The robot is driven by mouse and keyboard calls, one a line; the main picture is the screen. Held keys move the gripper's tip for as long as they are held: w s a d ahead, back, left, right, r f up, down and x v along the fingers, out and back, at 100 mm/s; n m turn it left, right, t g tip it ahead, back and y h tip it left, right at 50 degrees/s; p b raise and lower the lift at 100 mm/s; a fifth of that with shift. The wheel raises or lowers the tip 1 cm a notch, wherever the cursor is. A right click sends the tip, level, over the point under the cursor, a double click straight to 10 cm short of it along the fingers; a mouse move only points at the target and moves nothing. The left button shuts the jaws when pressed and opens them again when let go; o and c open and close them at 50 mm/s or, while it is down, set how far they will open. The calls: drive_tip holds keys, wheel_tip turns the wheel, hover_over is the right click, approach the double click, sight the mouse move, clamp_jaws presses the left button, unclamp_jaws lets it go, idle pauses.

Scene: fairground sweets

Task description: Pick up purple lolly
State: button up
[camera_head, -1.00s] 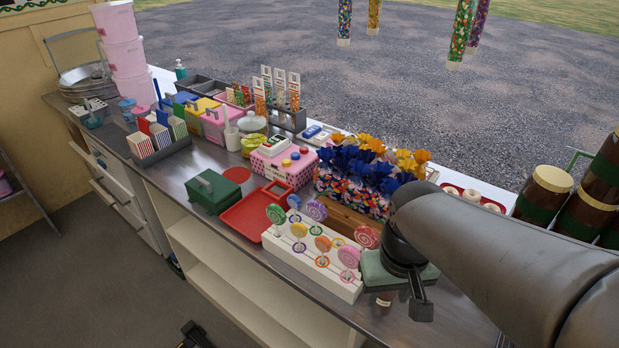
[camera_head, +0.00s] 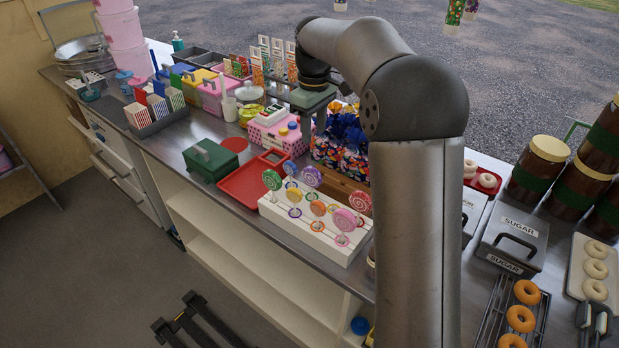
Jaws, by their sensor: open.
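The purple lolly (camera_head: 312,176) stands upright in the back row of a white lolly stand (camera_head: 310,238) on the counter. A blue lolly (camera_head: 291,168) is close on its left and a dark red lolly (camera_head: 360,201) is further right. Green, yellow, orange and pink lollies fill other places in the stand. My gripper (camera_head: 310,125) is open, above and behind the stand, over the pink cash box and the wrapped sweets. It is apart from the purple lolly. The fingertips are hard to make out against the clutter.
A pink cash box (camera_head: 276,141) and blue-wrapped sweet bags (camera_head: 338,155) stand behind the lolly stand. A red tray (camera_head: 242,188) and green box (camera_head: 210,160) lie left. Sugar tins (camera_head: 514,240) and doughnuts (camera_head: 521,318) are right. My arm hides part of the counter.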

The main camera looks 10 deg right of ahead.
drive_tip(key=p, duration=0.1)
hover_over(311, 168)
drive_tip(key=f, duration=0.8)
drive_tip(key=shift+s+d, duration=0.2)
drive_tip(key=shift+d, duration=0.05)
drive_tip(key=shift+w+a+f+p, duration=0.1)
drive_tip(key=shift+f+p, duration=0.35)
drive_tip(key=shift+f, duration=1)
drive_tip(key=shift+w+a+f+p, duration=0.1)
drive_tip(key=shift+f+p, duration=0.35)
drive_tip(key=shift+f, duration=0.95)
clamp_jaws()
